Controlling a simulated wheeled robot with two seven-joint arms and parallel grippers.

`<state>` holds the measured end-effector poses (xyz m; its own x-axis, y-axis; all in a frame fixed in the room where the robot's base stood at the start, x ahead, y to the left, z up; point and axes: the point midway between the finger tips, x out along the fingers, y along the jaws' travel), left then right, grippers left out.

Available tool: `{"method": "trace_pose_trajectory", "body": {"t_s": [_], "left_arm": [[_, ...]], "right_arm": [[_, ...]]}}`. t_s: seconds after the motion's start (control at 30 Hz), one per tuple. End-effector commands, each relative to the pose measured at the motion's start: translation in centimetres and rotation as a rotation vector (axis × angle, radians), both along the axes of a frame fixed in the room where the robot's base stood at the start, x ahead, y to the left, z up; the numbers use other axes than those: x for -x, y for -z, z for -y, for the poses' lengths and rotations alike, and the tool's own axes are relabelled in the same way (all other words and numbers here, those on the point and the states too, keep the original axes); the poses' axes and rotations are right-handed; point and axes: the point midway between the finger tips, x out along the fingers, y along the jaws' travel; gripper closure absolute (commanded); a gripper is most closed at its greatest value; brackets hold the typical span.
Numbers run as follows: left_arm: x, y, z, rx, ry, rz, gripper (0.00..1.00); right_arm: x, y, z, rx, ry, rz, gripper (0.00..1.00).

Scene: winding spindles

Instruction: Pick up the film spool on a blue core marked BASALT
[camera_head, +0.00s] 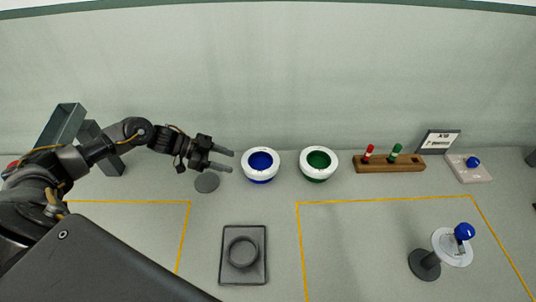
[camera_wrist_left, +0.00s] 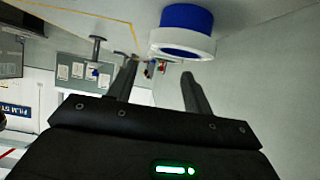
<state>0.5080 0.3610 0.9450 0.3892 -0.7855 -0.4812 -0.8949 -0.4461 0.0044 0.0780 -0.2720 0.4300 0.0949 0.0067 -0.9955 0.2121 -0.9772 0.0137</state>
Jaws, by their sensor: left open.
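Two film spools stand side by side near the wall in the head view. One is a white ring on a blue core (camera_head: 261,164); the other is a white ring on a green core (camera_head: 319,163). Any marking on them is too small to read. My left gripper (camera_head: 226,160) is open and empty, just left of the blue-core spool, with its fingers pointing right toward it. In the left wrist view the blue-core spool (camera_wrist_left: 184,34) shows beyond the two fingertips, apart from them. My right gripper does not show.
A dark disc (camera_head: 207,182) lies below my left gripper. A square tray with a ring (camera_head: 242,254) sits at front centre. A wooden rack with red and green pegs (camera_head: 390,165), a sign (camera_head: 438,142) and a blue-knobbed stand (camera_head: 452,246) are to the right.

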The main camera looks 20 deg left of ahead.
Motion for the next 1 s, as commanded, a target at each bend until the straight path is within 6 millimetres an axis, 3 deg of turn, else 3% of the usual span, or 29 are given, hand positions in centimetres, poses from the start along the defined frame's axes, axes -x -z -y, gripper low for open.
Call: {"method": "trace_pose_trajectory", "body": {"t_s": [0.17, 0.4, 0.77, 1.0], "left_arm": [[-0.4, 0.2, 0.7, 0.000, 0.012, -0.001, 0.50], [-1.9, 2.1, 3.8, 0.003, 0.019, 0.001, 0.50], [-2.5, 2.9, 5.3, -0.001, 0.013, -0.001, 0.50], [-3.1, 4.6, 8.2, 0.001, 0.016, 0.001, 0.50]], "right_arm": [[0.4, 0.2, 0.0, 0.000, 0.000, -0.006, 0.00], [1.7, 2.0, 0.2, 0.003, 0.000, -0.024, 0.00], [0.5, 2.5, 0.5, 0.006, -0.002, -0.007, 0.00], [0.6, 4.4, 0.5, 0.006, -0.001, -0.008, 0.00]]}}
